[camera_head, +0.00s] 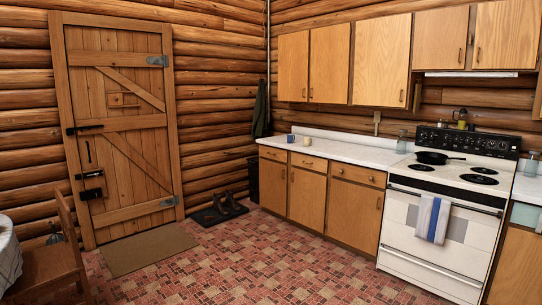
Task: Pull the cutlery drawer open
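A row of wooden base cabinets stands along the right-hand log wall under a white counter. Three drawer fronts show above the cabinet doors: a left one (273,153), a middle one (309,162) and a wider right one (357,174) beside the stove. All three look shut. I cannot tell which is the cutlery drawer. Neither of my grippers is in view.
A white stove (430,222) with a frying pan (433,157) and a hanging towel (433,220) stands right of the drawers. Mugs (291,138) sit on the counter (350,149). Boots (228,203) stand on a mat. A chair (50,262) is at left. The tiled floor before the cabinets is clear.

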